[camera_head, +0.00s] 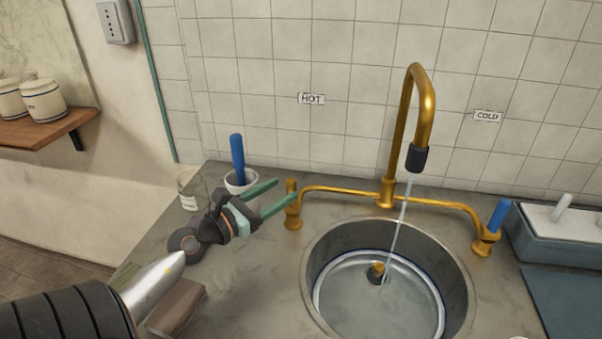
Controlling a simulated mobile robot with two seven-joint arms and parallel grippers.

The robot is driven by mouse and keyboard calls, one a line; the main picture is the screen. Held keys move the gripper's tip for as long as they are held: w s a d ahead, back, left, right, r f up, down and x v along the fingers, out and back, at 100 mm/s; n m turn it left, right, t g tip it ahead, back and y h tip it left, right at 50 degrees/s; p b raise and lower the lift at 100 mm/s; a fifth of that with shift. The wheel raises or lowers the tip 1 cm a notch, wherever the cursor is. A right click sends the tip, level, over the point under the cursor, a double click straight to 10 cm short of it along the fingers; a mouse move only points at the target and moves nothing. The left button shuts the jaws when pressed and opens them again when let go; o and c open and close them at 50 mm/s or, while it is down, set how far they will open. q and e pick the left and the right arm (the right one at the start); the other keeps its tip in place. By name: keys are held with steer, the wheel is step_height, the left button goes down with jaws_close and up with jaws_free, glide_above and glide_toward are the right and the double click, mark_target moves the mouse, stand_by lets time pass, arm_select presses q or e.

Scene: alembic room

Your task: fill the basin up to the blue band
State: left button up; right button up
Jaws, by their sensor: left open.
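The round metal basin (461,287) holds water (350,300). A pale ring with a dark blue line (318,283) runs round its inner wall, close to the water's edge; I cannot tell the exact gap. A stream (399,225) falls from the brass spout (424,100). A dark plug-like piece with a brass top (376,272) shows in the basin. The cold tap (489,243) has a blue handle (499,214); the hot tap (292,216) shows no blue handle. My left gripper (286,189) is open, its green fingertips close to the hot tap; contact is unclear. My right gripper is out of view.
A white cup (238,186) with an upright blue rod (237,150) and a glass jar (190,188) stand behind my left gripper. A blue-grey tray (545,249) stands right.

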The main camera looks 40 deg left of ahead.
arm_select(q)
steer(key=w, duration=0.5)
steer(key=w+p, duration=0.1)
steer(key=w, duration=0.1)
steer(key=shift+w+d, duration=0.2)
steer(key=shift+d, duration=0.1)
jaws_close()
stand_by(1.2)
